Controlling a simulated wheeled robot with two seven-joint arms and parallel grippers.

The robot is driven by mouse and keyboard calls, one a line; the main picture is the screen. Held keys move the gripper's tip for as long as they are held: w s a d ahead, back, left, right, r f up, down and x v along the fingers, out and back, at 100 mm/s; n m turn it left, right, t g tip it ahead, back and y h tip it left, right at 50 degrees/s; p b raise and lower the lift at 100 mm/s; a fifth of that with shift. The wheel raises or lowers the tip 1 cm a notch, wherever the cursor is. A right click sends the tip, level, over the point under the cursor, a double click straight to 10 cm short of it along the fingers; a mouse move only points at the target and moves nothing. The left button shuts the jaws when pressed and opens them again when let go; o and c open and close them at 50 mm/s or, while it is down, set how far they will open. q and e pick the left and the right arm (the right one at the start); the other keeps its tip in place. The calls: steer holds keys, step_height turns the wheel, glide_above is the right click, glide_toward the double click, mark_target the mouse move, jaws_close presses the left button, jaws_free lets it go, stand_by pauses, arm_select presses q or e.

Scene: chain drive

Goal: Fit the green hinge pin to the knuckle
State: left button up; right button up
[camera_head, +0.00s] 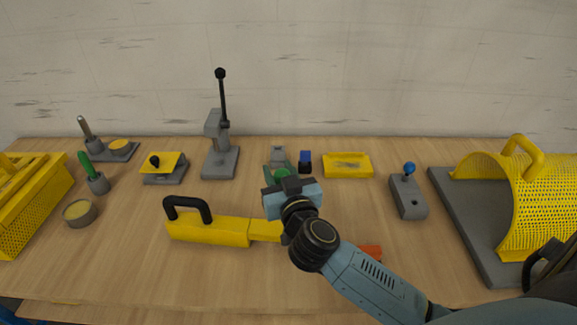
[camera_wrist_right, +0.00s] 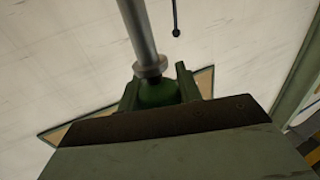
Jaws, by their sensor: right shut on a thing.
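My right gripper (camera_head: 283,178) is over the middle of the table, seen from behind in the head view. It is shut on the green hinge pin, whose green part (camera_head: 282,174) shows just past the fingers. In the right wrist view the green head (camera_wrist_right: 157,93) sits between the two fingertips (camera_wrist_right: 158,88), with a grey collar and a grey shaft (camera_wrist_right: 140,32) pointing up and away from the gripper. A small grey block (camera_head: 278,155) stands just behind the gripper; I cannot tell whether it is the knuckle or whether the pin touches it. My left gripper is not in view.
A yellow block with a black handle (camera_head: 210,230) lies left of my wrist. A grey lever press (camera_head: 220,160), a blue piece (camera_head: 305,160) and a yellow tray (camera_head: 347,165) stand behind. A blue-knobbed grey box (camera_head: 408,197) and yellow mesh guard (camera_head: 545,205) are right.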

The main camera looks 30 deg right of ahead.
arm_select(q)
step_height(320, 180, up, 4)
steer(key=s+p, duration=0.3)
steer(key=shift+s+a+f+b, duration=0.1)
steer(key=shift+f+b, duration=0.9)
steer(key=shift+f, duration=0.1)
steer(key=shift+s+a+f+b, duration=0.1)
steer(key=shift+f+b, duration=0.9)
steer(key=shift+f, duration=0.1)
arm_select(e)
steer(key=d+f+m+g+h, duration=0.1)
steer(key=d+f, duration=0.3)
steer(key=f, duration=0.6)
steer(key=shift+w+d+f+m+h, duration=0.15)
steer(key=shift+w+f+m+h, duration=0.2)
steer(key=shift+h, duration=0.55)
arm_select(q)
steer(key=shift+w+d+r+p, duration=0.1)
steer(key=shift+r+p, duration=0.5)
arm_select(e)
steer(key=shift+r, duration=0.1)
arm_select(q)
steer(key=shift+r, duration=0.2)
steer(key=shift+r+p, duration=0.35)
steer(key=shift+p, duration=0.2)
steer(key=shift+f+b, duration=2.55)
arm_select(e)
steer(key=shift+f, duration=3.65)
